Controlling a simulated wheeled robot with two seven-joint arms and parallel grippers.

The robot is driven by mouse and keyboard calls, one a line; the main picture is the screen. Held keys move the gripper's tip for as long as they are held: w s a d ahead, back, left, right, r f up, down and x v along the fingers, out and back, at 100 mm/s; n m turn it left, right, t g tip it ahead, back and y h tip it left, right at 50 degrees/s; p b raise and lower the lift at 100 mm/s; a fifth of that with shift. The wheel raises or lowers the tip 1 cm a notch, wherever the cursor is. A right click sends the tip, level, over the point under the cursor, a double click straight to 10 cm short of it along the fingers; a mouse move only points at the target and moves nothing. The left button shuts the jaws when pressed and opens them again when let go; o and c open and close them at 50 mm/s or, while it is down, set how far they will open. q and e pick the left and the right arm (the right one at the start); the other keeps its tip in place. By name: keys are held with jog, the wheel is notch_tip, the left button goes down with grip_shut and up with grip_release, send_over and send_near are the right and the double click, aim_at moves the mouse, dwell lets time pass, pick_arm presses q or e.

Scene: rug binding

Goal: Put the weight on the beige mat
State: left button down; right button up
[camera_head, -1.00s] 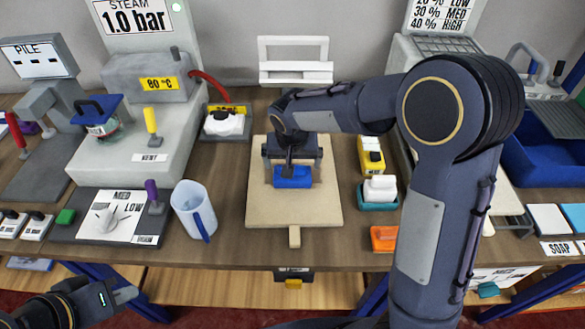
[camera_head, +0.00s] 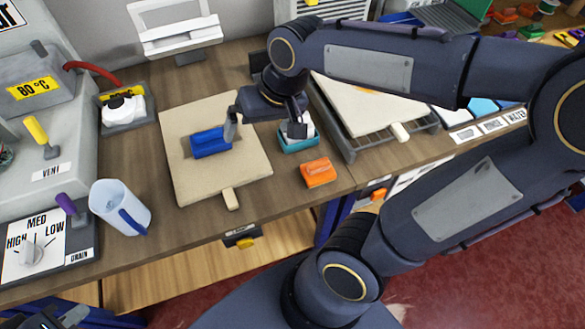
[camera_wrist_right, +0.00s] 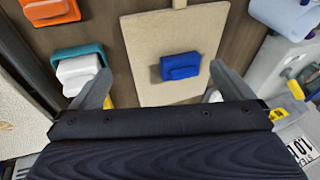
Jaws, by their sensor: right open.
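A blue block (camera_head: 210,142), which looks like the weight, lies flat on the beige mat (camera_head: 190,185). The mat has a small tab at its front edge. My right gripper (camera_head: 263,125) is open and empty, raised over the mat's right side, to the right of the blue block and apart from it. In the right wrist view the blue block (camera_wrist_right: 181,66) shows on the beige mat (camera_wrist_right: 140,40), beyond the gap between the open fingers (camera_wrist_right: 160,88). My left gripper (camera_head: 72,318) only shows in part at the bottom left edge, and its jaws are unclear.
A teal-based white block (camera_head: 300,142) and an orange block (camera_head: 318,172) stand right of the mat. A cream pad lies on a dark rack (camera_head: 385,140) further right. A jug (camera_head: 120,208) stands to the left. A white frame (camera_head: 175,30) stands behind.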

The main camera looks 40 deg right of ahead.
jog(key=s+f+n+t+y, duration=0.1)
jog(key=s+f+t, duration=0.1)
jog(key=s, duration=0.9)
jog(key=shift+s+a, duration=0.35)
